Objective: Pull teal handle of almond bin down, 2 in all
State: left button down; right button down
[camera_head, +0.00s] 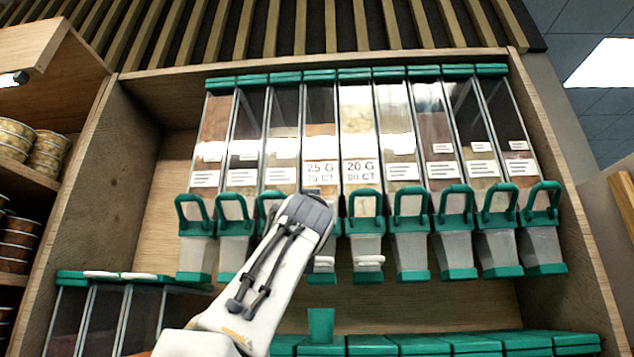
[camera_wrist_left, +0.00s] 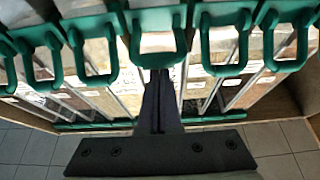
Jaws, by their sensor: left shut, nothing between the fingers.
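Clear bins with teal tops hang in a row, each with a teal handle at the front. My left gripper (camera_head: 316,198) is in front of the bin labelled 25 G 75 CT (camera_head: 320,170) and hides most of that bin's handle. The adjacent bin labelled 20 G 90 CT (camera_head: 359,170) has its handle (camera_head: 365,207) in plain view. In the left wrist view, the shut, empty fingers (camera_wrist_left: 160,78) are at the lower bar of a teal handle (camera_wrist_left: 158,57). I cannot tell whether they touch it, or which bin holds almonds. My right gripper is not in view.
More teal handles stand close on both sides, such as one at left (camera_head: 234,210) and one at right (camera_head: 410,205). White pieces (camera_head: 369,262) sit at two bin outlets. A lower row of teal-lidded bins (camera_head: 450,345) is below. A wooden wall (camera_head: 95,190) bounds the left.

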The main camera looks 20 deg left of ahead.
pick_arm(q)
jog(key=shift+w+a+f, duration=0.1)
jog(key=shift+w+f, duration=0.15)
jog(key=shift+w, duration=0.1)
notch_tip(320, 180, up, 5)
jog(key=s+p, duration=0.1)
jog(key=p, duration=0.3)
jog(key=b+v, duration=0.7)
jog(key=v, duration=0.3)
jog(key=shift+f+b, duration=0.4)
jog(key=shift+f, duration=0.05)
dwell(0.4)
